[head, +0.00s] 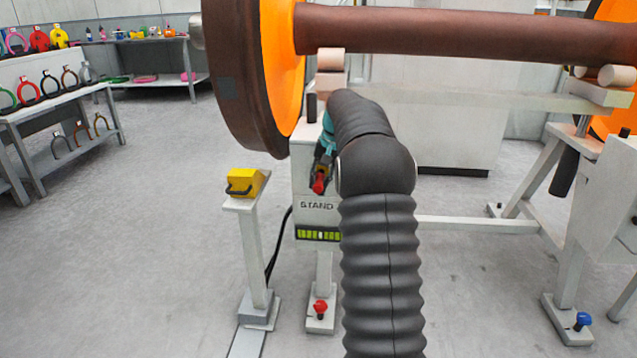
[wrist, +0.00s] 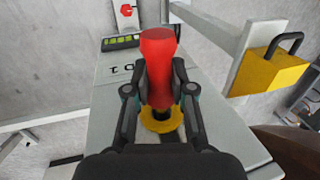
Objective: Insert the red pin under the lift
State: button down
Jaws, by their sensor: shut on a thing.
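My gripper (head: 322,168) is in front of the white lift stand (head: 318,228), below the wheelset axle. It is shut on the red pin (wrist: 158,52), which also shows small in the head view (head: 319,186). In the wrist view my gripper's fingers (wrist: 160,82) clasp the pin from both sides, with its rounded red end standing out past them. A yellow ring (wrist: 162,122) shows on the stand behind the fingers. I cannot tell whether the pin is in it or only in front of it. The pin's far end is hidden.
A yellow block with a black handle (head: 243,183) stands on a post left of the stand. The orange and brown wheel (head: 245,75) and axle (head: 450,30) hang above. A red knob (head: 320,307) and a blue knob (head: 583,320) are on feet near the floor. Open floor lies left.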

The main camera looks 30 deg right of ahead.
jog(key=shift+w+d, duration=0.15)
jog(key=shift+w, duration=0.05)
jog(key=c, duration=0.9)
grip_release()
jog(key=v, duration=1.2)
